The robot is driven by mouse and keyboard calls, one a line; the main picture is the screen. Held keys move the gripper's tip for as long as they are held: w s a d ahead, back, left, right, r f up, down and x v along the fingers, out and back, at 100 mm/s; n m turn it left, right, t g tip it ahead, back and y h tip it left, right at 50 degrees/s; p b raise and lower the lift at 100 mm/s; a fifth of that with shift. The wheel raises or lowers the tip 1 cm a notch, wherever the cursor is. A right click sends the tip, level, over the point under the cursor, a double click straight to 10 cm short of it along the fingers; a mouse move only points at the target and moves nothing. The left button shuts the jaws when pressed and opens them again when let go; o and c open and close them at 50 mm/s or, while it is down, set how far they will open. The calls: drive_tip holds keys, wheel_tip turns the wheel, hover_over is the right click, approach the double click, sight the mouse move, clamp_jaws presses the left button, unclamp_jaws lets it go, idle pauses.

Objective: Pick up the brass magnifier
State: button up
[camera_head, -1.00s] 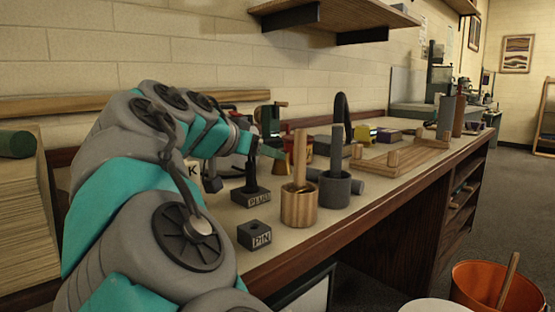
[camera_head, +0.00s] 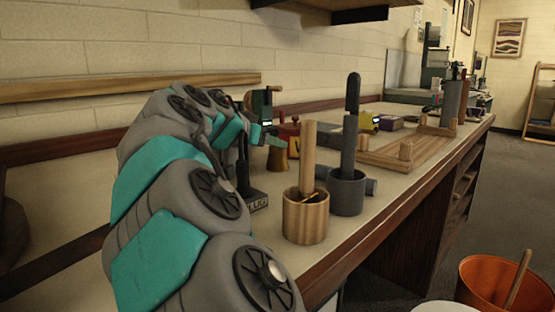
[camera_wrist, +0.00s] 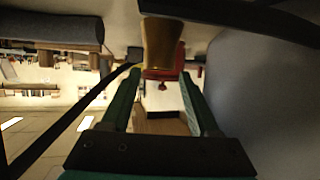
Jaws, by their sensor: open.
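A small brass-coloured tapered piece (camera_head: 277,158), which I take to be the brass magnifier, stands on the bench beside the tip of my gripper (camera_head: 272,139) in the head view. In the wrist view, which looks upside down, the brass piece (camera_wrist: 160,45) is straight ahead, just beyond and between the fingertips of my gripper (camera_wrist: 160,76). My gripper is open, with nothing visible between its green fingers. A gap or contact at the fingertips cannot be told.
A wooden cup with a rod (camera_head: 305,220) and a grey mortar with a pestle (camera_head: 346,192) stand near the front edge. A red thing (camera_head: 290,132) is behind the brass piece. A block marked UG (camera_head: 258,201) is partly hidden by my arm. A wooden frame (camera_head: 405,158) lies farther right.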

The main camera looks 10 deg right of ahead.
sight(278, 157)
drive_tip(key=x, duration=0.4)
drive_tip(key=shift+d+f, duration=0.2)
drive_tip(key=shift+f, duration=0.15)
drive_tip(key=shift+c, duration=0.3)
clamp_jaws()
